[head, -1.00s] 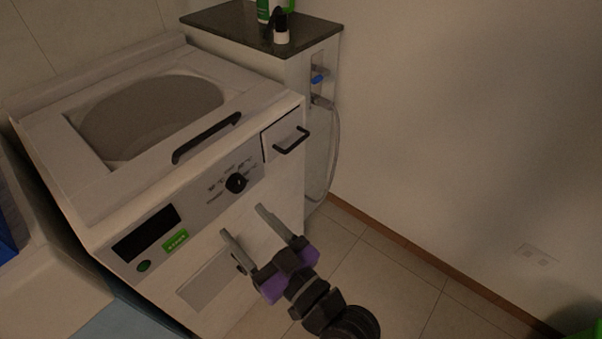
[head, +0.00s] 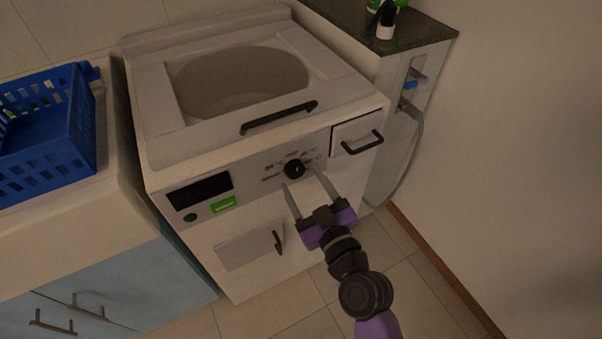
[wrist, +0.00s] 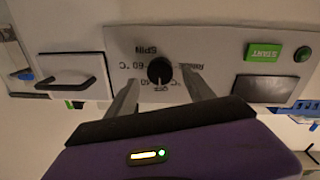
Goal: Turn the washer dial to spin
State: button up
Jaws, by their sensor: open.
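The white washer (head: 268,211) stands in the middle of the head view. Its black round dial (head: 294,169) is on the front panel, with printed settings around it. In the wrist view the dial (wrist: 160,71) shows upside down, with OFF, 40, 60 °C, RINSE and SPIN around it. The SPIN label (wrist: 137,50) is above left of the dial there. My gripper (head: 304,180) is open, its two fingers pointing at the panel just below the dial. In the wrist view the fingers (wrist: 163,78) lie either side of the dial's lower part; contact cannot be told.
A drawer with a black handle (head: 362,142) is right of the dial. A green START button (head: 223,204) and dark display (head: 199,190) are to the left. A blue basket (head: 45,130) sits on the left counter. A dark-topped cabinet (head: 420,30) stands behind right.

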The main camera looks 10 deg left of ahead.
aim_at(295, 169)
jog(key=shift+x, duration=1.2)
grip_shut()
